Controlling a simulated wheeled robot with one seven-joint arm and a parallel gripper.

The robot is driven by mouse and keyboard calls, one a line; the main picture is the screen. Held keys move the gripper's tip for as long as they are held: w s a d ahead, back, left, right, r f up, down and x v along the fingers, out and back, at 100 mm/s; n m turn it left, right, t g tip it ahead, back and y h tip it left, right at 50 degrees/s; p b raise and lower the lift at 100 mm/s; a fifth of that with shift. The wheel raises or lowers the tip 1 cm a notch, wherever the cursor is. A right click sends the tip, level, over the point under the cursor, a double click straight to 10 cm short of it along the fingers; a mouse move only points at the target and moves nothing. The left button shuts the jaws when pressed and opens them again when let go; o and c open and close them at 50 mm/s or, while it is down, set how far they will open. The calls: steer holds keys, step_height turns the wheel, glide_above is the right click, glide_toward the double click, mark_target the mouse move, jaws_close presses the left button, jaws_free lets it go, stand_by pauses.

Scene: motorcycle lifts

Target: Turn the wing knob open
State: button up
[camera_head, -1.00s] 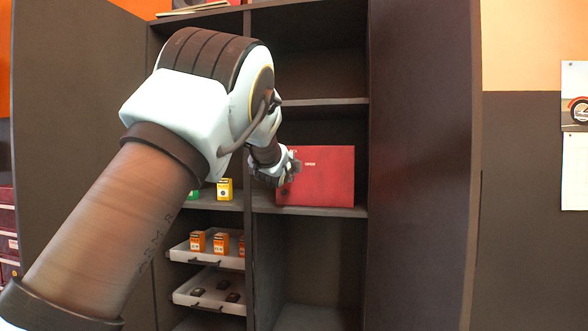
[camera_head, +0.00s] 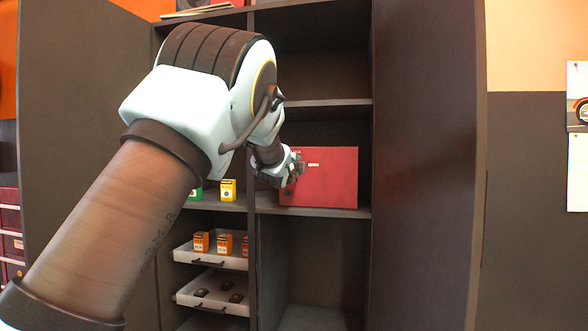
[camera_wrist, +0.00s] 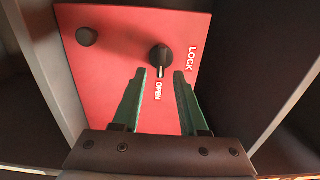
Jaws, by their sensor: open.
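The black wing knob (camera_wrist: 161,57) sits on the front of a red panel (camera_wrist: 120,45) in the wrist view. Its white pointer mark faces down toward the word OPEN; the word LOCK is to its right. My gripper (camera_wrist: 159,75) is open, with its two green fingers on either side of and just below the knob. I cannot tell whether they touch it. In the head view the red box (camera_head: 325,180) stands on a middle shelf, and my gripper (camera_head: 292,165) is at its left front, hiding the knob.
A second round black knob (camera_wrist: 87,36) is on the panel's upper left. The box stands in a dark cabinet with a right door (camera_head: 425,160) swung open. Left of it are a yellow box (camera_head: 227,190) and pulled-out white trays (camera_head: 235,262) with small items.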

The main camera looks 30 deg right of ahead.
steer(key=b+v, duration=0.2)
steer(key=v, duration=0.8)
steer(key=w+a+f+n+g+y, duration=0.1)
steer(key=w+a+f+n+y, duration=0.15)
steer(key=a+f+n, duration=0.4)
steer(key=w+a+f+n+g+y, duration=0.1)
steer(key=w+a+f+n+y, duration=0.2)
steer(key=a+f, duration=0.7)
steer(key=s+a+f+n+g+y, duration=0.2)
steer(key=s+a+f+n, duration=0.15)
steer(key=a, duration=0.45)
steer(key=s+a+f+n+g+y, duration=0.1)
steer(key=s+a+f+n+y, duration=0.2)
steer(key=a, duration=0.5)
steer(key=s+a+f+n+g+y, duration=0.1)
steer(key=s+a+f+n+g, duration=0.2)
steer(key=s+a+f+n, duration=0.35)
steer(key=s+a+f+n+g+y, duration=0.1)
steer(key=s+a+f+n+g, duration=0.25)
steer(key=s+a, duration=0.6)
step_height(320, 180, up, 15)
steer(key=s+d+p, duration=0.1)
steer(key=d+p, duration=0.1)
steer(key=p, duration=1.3)
steer(key=shift+s, duration=0.25)
